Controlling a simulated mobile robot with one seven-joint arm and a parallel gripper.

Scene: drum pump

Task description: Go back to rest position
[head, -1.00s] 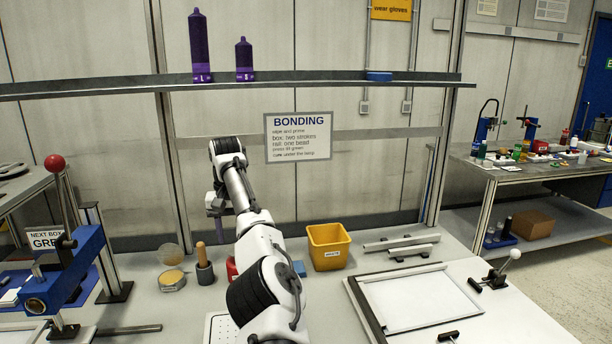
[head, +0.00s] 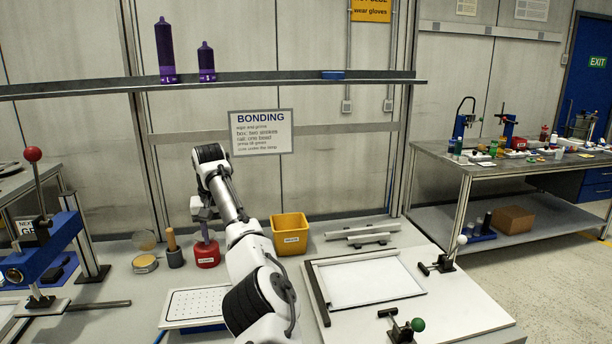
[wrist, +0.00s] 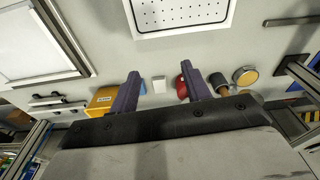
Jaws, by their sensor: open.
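My arm reaches out over the bonding bench (head: 115,315) in the head view. My gripper shows only in part there, hanging near the red pot (head: 207,255) and partly hidden by my own arm. In the wrist view my gripper (wrist: 160,72) has its two purple fingers spread apart. Nothing is held between them; bench things show beyond the gap. I cannot tell its exact height above the bench.
A yellow bin (head: 290,236), a wooden-handled tool (head: 173,250) and a white perforated tray (head: 188,307) stand near the arm. A blue press (head: 45,250) is at left, a framed panel (head: 375,280) at right. A shelf (head: 290,79) with purple cartridges (head: 165,50) runs above.

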